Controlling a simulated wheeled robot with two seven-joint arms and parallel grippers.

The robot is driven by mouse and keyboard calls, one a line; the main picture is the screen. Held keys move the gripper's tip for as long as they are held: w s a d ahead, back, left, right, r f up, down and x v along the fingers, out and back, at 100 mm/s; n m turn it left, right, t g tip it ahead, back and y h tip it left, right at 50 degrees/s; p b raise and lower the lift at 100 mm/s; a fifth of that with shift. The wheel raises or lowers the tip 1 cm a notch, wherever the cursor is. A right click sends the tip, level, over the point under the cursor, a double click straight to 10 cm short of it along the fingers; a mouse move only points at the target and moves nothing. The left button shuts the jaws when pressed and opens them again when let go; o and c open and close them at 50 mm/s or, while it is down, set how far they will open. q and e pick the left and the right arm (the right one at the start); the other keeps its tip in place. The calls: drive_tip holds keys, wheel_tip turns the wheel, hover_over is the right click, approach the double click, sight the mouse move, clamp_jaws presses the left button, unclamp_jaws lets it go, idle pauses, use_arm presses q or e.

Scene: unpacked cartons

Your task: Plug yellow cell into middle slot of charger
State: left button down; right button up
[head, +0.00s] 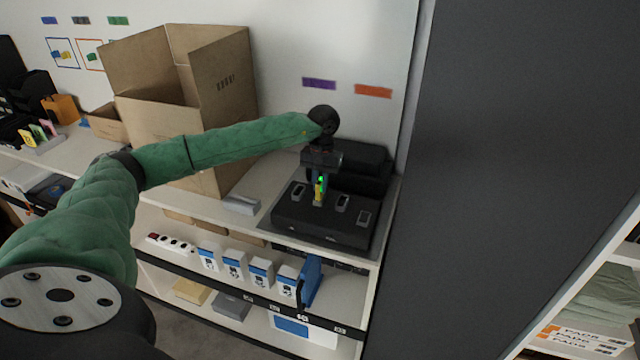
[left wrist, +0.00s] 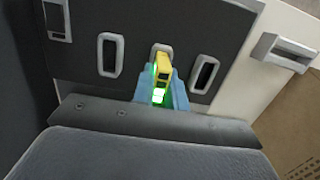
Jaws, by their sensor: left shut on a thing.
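The yellow cell (head: 318,192) stands upright between the fingers of my left gripper (head: 320,184), over the black charger (head: 310,226). A green light glows on the cell. In the left wrist view the cell (left wrist: 163,68) sits between pale blue fingertips (left wrist: 160,98), its far end lined up with a light-framed slot (left wrist: 160,49). I cannot tell whether that end has entered the slot. Other light-framed slots are empty: one beside the cell (left wrist: 110,55) and one farther off (left wrist: 57,20). My right gripper is out of view.
The charger rests at the right end of a white shelf, against a black box (head: 355,165). A grey bracket (head: 240,204) and an open carton (head: 160,137) stand to its left. A tall dark panel (head: 500,180) closes the right side.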

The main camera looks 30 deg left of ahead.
use_arm(q)
drive_tip(key=shift+f+b, duration=0.35)
drive_tip(key=shift+f, duration=0.05)
idle(0.4)
drive_tip(key=c, duration=1.3)
unclamp_jaws()
drive_tip(key=shift+c, duration=0.2)
